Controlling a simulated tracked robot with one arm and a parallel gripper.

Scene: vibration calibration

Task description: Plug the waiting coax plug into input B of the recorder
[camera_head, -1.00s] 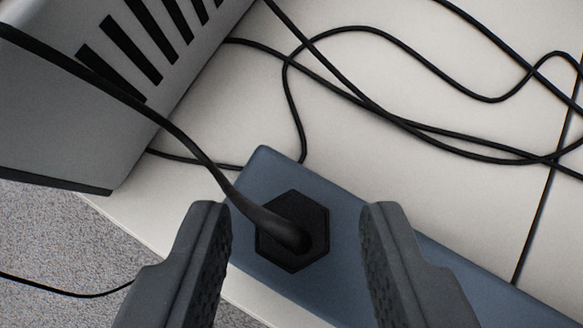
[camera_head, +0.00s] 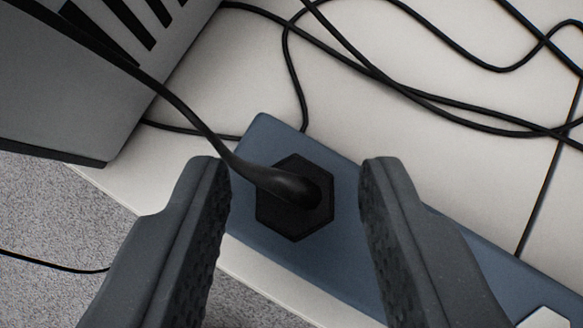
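A black hexagonal plug (camera_head: 296,212) with a thick black cable leaving it sits on a blue block (camera_head: 262,142) in the camera view. The cable runs up and left from the plug. My gripper (camera_head: 292,180) is open, with one finger left of the plug and one right of it. Both fingers appear apart from the plug. I cannot tell how deep the plug sits in the block. No input marked B shows in the view.
A grey vented box (camera_head: 75,95) stands at the upper left. Several loose black cables (camera_head: 400,88) lie across the white surface (camera_head: 215,85) behind the block. A speckled grey floor (camera_head: 60,210) shows at the lower left, past the surface's edge. A pale piece (camera_head: 545,318) shows at the lower right.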

